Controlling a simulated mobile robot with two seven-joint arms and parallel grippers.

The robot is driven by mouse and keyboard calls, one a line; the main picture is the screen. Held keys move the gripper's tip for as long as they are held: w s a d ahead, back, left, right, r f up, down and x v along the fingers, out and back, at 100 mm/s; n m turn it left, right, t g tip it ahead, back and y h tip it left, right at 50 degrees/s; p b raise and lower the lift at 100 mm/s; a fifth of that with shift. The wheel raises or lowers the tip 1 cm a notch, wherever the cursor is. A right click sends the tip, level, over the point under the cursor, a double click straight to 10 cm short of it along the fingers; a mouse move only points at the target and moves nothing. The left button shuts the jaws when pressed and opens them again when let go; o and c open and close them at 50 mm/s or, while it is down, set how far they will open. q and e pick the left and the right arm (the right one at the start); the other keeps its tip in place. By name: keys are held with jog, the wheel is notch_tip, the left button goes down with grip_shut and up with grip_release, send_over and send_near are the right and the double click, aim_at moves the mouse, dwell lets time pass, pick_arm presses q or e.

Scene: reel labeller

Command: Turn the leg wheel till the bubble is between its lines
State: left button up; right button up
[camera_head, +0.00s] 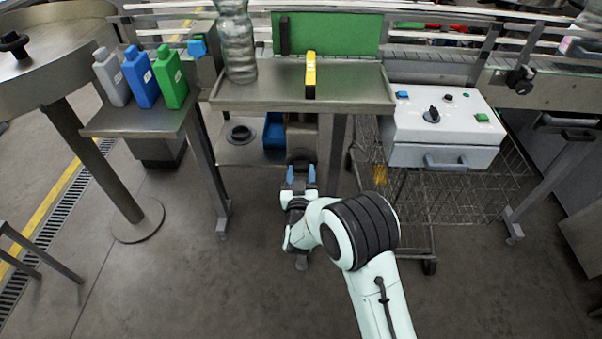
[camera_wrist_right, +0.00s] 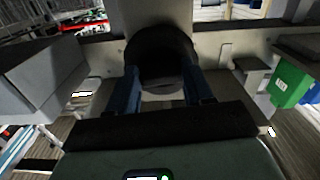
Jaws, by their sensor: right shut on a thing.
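The leg wheel (camera_head: 301,156) is a dark round wheel on a leg under the front of the steel table (camera_head: 235,95). My right gripper (camera_head: 300,174) reaches it from the front, its two blue fingers on either side. In the right wrist view the wheel (camera_wrist_right: 160,50) sits between the fingers (camera_wrist_right: 165,92), and the gripper is shut on it. A yellow and black level (camera_head: 310,76) stands on the table top. Its bubble and lines are too small to make out. My left gripper is not in view.
A clear bottle (camera_head: 237,45) stands on the table. Grey, blue and green (camera_head: 171,78) flat bottles stand on a side shelf at left. A white control box (camera_head: 441,128) and wire cart (camera_head: 450,205) are right of the leg. The floor in front is clear.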

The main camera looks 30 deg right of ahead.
dwell(0.4)
jog(key=o, duration=1)
jog(key=shift+o, duration=0.2)
jog(key=b+v, duration=0.1)
jog(key=v, duration=1.2)
jog(key=shift+s+a, duration=0.15)
jog(key=shift+f, duration=0.15)
